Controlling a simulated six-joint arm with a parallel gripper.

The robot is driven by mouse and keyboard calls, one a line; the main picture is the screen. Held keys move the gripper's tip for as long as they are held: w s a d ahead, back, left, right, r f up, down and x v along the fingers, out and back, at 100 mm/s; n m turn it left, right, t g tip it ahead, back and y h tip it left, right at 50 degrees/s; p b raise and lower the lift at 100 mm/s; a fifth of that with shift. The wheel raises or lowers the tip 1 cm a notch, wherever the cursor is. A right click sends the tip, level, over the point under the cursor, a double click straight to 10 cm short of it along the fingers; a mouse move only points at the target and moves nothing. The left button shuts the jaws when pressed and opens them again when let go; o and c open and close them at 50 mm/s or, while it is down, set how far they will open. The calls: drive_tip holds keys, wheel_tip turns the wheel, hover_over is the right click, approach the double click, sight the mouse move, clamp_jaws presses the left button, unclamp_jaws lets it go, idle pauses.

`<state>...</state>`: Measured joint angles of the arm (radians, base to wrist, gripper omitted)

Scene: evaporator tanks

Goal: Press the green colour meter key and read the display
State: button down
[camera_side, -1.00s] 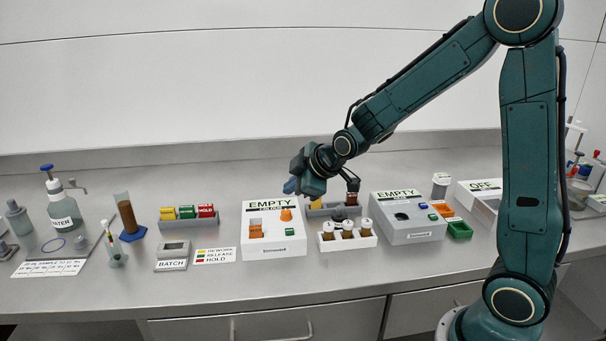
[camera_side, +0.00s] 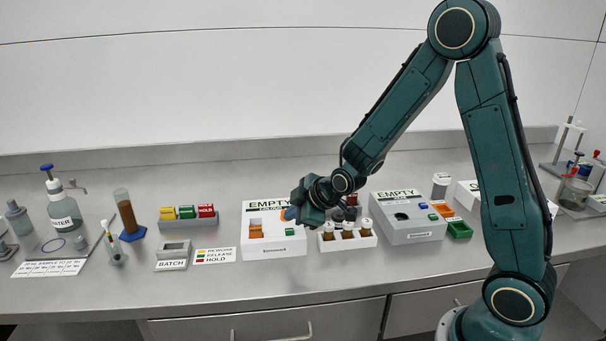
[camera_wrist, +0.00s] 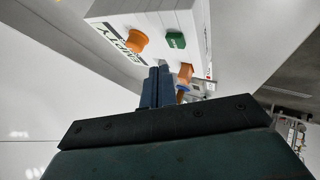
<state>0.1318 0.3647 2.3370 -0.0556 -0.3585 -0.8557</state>
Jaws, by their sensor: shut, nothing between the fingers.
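The white colour meter (camera_side: 272,245) stands mid-bench, with a display strip reading EMPTY (camera_side: 268,206). Its green key (camera_side: 289,232) is on the top face, near the right front. The wrist view also shows the green key (camera_wrist: 175,40), beside an orange knob (camera_wrist: 137,42). In the wrist view the closed fingers (camera_wrist: 158,88) appear apart from the key. The side view does not clearly show whether they touch the meter.
A white rack with brown-filled vials (camera_side: 346,240) stands close right of the meter. Beyond it is a second grey-white instrument (camera_side: 408,228) reading EMPTY. Left are a BATCH block (camera_side: 172,256), a colour legend card (camera_side: 214,256) and a tray of coloured blocks (camera_side: 188,221).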

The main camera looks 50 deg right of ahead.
sight(293, 232)
drive_tip(key=shift+f, duration=0.75)
drive_tip(key=shift+f, duration=0.85)
idle(2.6)
drive_tip(key=shift+r, duration=0.15)
idle(0.3)
drive_tip(key=shift+r, duration=0.7)
drive_tip(key=shift+r, duration=0.1)
drive_tip(key=shift+r, duration=2.45)
